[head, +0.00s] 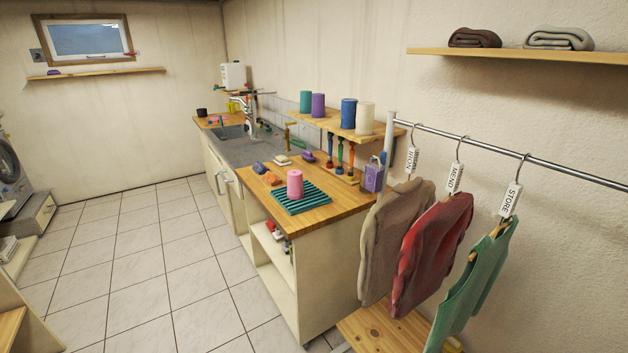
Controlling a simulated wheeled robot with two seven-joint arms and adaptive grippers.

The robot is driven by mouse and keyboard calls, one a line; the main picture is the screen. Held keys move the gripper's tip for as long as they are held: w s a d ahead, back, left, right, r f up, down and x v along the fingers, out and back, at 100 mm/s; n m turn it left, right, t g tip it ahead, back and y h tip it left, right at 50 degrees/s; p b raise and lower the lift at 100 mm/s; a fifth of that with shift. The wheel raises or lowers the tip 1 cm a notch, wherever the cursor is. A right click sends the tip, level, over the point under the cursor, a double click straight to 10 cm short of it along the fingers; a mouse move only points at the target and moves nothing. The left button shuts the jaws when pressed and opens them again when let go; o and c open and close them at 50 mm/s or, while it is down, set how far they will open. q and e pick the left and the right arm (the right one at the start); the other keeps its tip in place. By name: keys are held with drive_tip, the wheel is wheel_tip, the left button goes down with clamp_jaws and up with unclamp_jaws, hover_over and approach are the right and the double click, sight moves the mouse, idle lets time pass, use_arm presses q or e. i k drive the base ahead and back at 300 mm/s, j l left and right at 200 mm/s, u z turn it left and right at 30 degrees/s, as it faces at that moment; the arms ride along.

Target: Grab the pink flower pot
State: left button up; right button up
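A pink cylindrical object (295,184), which looks like the pink pot, stands upright on a teal ribbed mat (314,204). The mat lies on the wooden top of a counter (346,204), near its front edge. The pink object is too small in the head view to tell whether it is hollow. Neither of my grippers is in view.
A wooden shelf (378,133) above the counter holds several coloured cylinders. Several small items lie behind the pot. Hanging garments (432,250) are at the right. A sink counter (275,143) runs behind. The tiled floor (160,250) at left is clear.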

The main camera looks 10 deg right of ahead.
sight(296, 191)
drive_tip(key=i+j+z, duration=0.15)
drive_tip(key=i+z, duration=0.2)
drive_tip(key=i+j+z, duration=0.65)
